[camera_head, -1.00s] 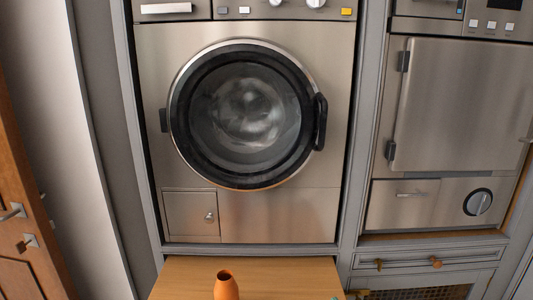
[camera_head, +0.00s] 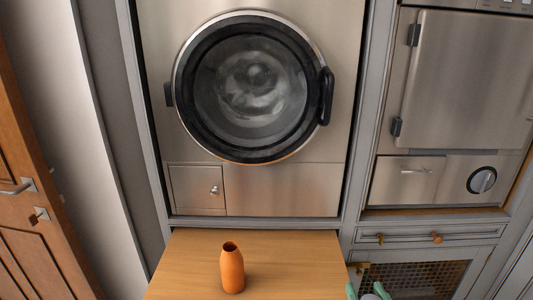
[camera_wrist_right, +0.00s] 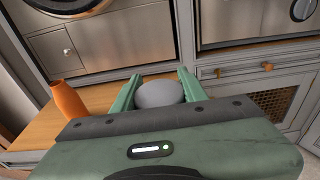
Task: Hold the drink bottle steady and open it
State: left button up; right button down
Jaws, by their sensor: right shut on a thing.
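The orange drink bottle (camera_head: 232,272) stands upright on the wooden bench top, its dark open mouth facing up with no lid on it. It also shows in the right wrist view (camera_wrist_right: 69,101), left of my gripper. My right gripper (camera_head: 367,289) is at the bottom edge of the head view, right of the bottle and apart from it. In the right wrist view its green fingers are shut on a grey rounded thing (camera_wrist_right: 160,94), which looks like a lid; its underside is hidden. My left gripper is not in view, and nothing is seen holding the bottle.
The wooden bench top (camera_head: 290,262) is clear around the bottle. Behind it stands a steel washer with a round door (camera_head: 250,85). A steel cabinet (camera_head: 465,90) stands at the right, above a grey drawer (camera_head: 462,236) and a mesh panel. A wooden door (camera_head: 30,200) is at the left.

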aim_at(232, 262)
jog(key=i+l+u, duration=0.15)
jog(key=l+u, duration=0.25)
jog(key=i+l+u, duration=0.1)
jog(key=l+u, duration=0.25)
jog(key=i+l+u, duration=0.1)
jog(key=l+u, duration=0.15)
jog(key=u, duration=0.15)
